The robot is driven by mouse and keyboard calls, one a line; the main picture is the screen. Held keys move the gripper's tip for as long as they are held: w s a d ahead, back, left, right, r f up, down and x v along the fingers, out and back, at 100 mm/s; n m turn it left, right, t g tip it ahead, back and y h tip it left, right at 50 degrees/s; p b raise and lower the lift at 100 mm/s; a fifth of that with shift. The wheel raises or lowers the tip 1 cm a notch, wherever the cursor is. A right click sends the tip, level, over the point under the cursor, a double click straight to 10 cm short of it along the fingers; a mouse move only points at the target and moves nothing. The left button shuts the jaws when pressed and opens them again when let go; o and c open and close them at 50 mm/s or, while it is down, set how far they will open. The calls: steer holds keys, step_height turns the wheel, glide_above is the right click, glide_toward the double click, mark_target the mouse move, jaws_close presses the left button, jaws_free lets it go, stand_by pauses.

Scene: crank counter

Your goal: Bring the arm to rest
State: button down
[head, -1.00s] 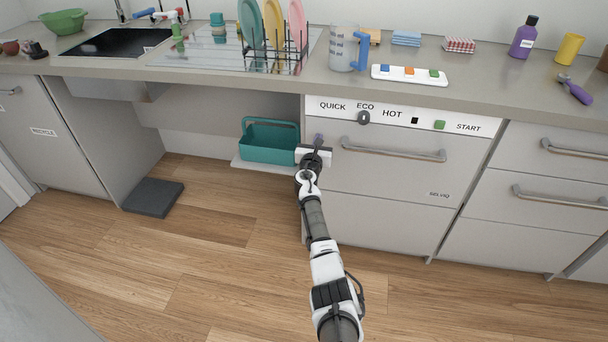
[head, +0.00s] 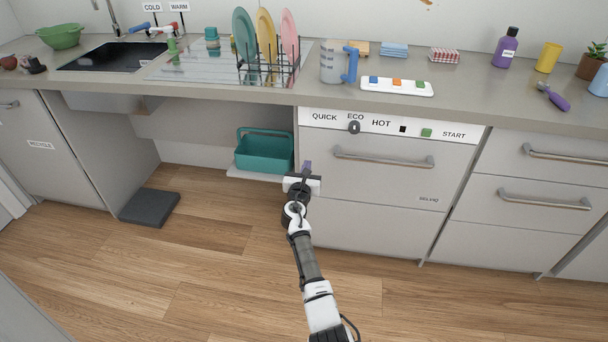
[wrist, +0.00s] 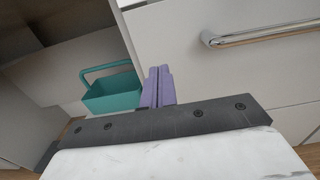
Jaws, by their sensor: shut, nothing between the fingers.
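My gripper (head: 307,166) is low in front of the left edge of the dishwasher front (head: 365,185), below the counter. Its purple fingers (wrist: 158,87) are together in the wrist view, with nothing between them. My arm reaches up from the bottom of the head view. The dishwasher front carries a bar handle (head: 384,160) and a panel (head: 450,132) marked QUICK, ECO, HOT and START. A dark knob (head: 354,127) sits under ECO, and a green button (head: 427,132) sits beside START.
A teal caddy (head: 264,152) stands on a low shelf left of my gripper. A dark mat (head: 149,208) lies on the floor. Drawers with a handle (head: 545,199) are at right. The counter (head: 210,88) holds a dish rack, a jug and other items. The floor (head: 220,275) is mostly clear.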

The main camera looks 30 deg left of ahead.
steer(key=shift+p+v, duration=0.35)
steer(key=shift+v, duration=1.9)
